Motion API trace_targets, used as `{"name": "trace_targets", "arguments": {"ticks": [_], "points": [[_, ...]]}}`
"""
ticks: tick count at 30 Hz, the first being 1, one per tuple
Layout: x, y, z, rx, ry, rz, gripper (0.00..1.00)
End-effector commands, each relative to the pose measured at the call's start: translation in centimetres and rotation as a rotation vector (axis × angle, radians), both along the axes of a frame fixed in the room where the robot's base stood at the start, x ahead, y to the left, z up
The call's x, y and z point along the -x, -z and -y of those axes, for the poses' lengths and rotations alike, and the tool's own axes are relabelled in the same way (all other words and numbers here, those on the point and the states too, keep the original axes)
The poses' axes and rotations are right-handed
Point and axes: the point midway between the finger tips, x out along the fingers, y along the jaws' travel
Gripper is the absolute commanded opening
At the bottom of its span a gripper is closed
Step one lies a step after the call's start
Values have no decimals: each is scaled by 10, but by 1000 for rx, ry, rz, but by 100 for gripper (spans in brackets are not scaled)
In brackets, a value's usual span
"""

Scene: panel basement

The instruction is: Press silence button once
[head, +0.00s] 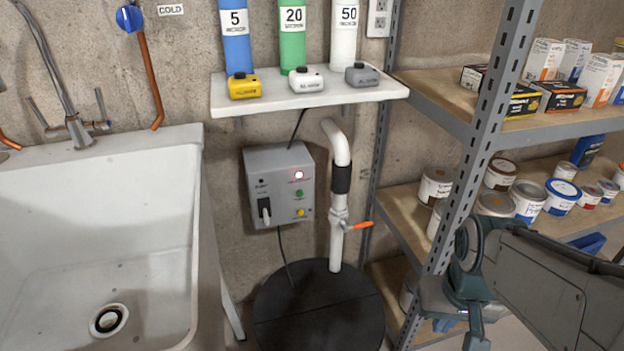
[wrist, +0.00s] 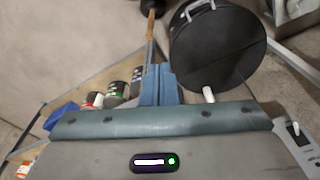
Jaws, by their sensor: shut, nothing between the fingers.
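A grey control box (head: 280,186) is mounted on the concrete wall below the white shelf. The labels are too small to read, so I cannot tell which one is the silence button. My gripper (wrist: 160,76) is shut and empty in the wrist view, apart from the box. Part of the box (wrist: 299,142) shows at that view's right edge, its buttons not visible.
A white pipe (head: 336,240) with an orange valve handle (head: 357,226) rises from a black round lid (head: 318,310) right of the box. A white sink (head: 170,160) stands left. A metal rack (head: 470,150) with cans and boxes is at the right, near my arm.

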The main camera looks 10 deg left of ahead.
Motion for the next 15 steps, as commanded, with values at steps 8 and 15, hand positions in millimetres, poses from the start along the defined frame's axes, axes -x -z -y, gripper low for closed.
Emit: {"name": "trace_targets", "arguments": {"ticks": [8,15], "points": [[-7,3,-2,6,9,7,0],[-72,36,-28,16,63,92,0]]}}
